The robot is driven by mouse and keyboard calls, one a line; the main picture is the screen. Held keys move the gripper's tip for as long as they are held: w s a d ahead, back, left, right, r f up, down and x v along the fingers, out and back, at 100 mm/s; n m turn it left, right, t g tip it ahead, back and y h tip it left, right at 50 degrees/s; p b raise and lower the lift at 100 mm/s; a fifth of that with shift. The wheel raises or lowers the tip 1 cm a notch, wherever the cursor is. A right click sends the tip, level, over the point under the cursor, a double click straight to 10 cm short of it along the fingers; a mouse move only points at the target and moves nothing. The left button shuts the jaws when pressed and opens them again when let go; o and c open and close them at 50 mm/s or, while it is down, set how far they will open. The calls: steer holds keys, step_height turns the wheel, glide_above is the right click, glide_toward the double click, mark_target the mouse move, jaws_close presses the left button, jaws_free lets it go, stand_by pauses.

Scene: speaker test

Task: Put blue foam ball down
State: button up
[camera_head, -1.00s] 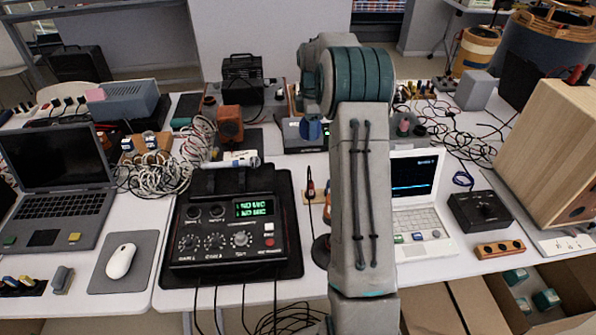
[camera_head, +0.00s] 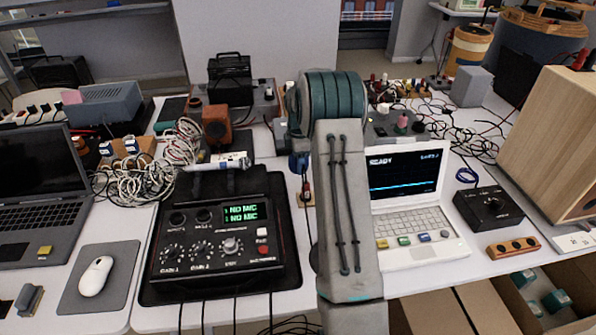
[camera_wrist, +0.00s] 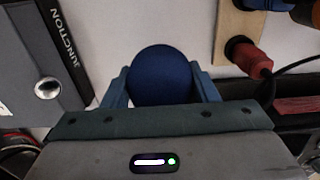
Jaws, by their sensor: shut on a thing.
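The blue foam ball (camera_wrist: 160,72) is round and dark blue in the wrist view. My gripper (camera_wrist: 161,84) is shut on it, with one finger on each side. Pale table surface (camera_wrist: 125,28) shows around and beyond the ball. The wrist view does not show clearly whether the ball touches it. In the head view my arm hides most of the gripper. A small dark blue patch (camera_head: 298,162) shows just left of my arm; I cannot tell if it is ball or finger.
A dark box marked "JUNCTION" (camera_wrist: 62,50) is left of the ball; a wooden strip with a red connector (camera_wrist: 248,58) is right. In the head view, a black mixer (camera_head: 225,235) stands left of my arm, a white laptop (camera_head: 410,225) right. Cables clutter the back.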

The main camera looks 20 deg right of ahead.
mark_target(299, 178)
steer(key=shift+f, duration=2)
steer(key=shift+f, duration=0.15)
steer(key=o, duration=0.9)
steer(key=shift+o, duration=0.2)
